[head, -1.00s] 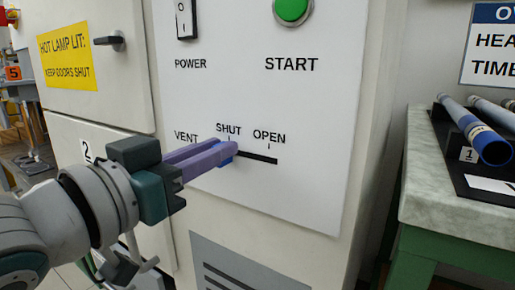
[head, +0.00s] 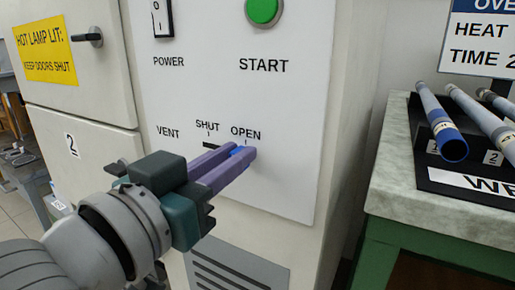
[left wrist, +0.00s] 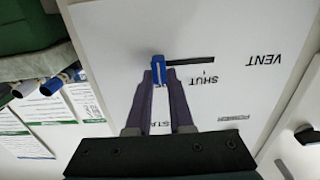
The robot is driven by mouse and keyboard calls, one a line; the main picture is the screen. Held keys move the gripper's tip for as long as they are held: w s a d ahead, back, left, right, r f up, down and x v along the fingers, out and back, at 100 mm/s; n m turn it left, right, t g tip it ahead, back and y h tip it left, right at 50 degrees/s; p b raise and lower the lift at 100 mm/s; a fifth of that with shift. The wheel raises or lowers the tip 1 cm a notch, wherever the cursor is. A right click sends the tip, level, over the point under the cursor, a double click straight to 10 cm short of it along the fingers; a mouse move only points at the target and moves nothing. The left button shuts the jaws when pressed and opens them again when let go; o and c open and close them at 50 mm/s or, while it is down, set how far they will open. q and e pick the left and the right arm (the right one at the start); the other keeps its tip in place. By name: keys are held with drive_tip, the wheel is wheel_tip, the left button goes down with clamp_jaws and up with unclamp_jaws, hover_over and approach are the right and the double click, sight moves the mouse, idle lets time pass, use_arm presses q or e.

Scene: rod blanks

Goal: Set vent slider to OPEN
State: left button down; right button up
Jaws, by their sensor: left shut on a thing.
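The vent slider's blue knob (head: 238,151) sits under the OPEN label (head: 245,132) on the white control panel. In the left wrist view, the knob (left wrist: 158,70) is at one end of the black slot (left wrist: 192,60), and the bare slot runs from it past the SHUT mark. My left gripper (head: 243,155) is shut on the knob, with its purple fingers pointing at the panel. The fingers hide part of the slot in the head view and the OPEN label in the left wrist view. My right gripper is not in view.
Above the slider are the POWER switch (head: 160,17) and green START button (head: 263,10). Left are doors with a yellow hot-lamp sign (head: 46,50). Right is a bench (head: 390,185) with several rods, one blue-ended (head: 440,122). A vent grille (head: 228,272) is below.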

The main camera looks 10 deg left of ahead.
use_arm(q)
drive_tip(key=c, duration=1.2)
unclamp_jaws()
drive_tip(key=shift+d, duration=0.15)
drive_tip(key=shift+c, duration=0.2)
drive_tip(key=o, duration=0.4)
drive_tip(key=shift+s+d, duration=0.1)
drive_tip(key=shift+o, duration=0.2)
drive_tip(key=p+v, duration=0.2)
drive_tip(key=v, duration=0.8)
drive_tip(key=shift+r, duration=0.1)
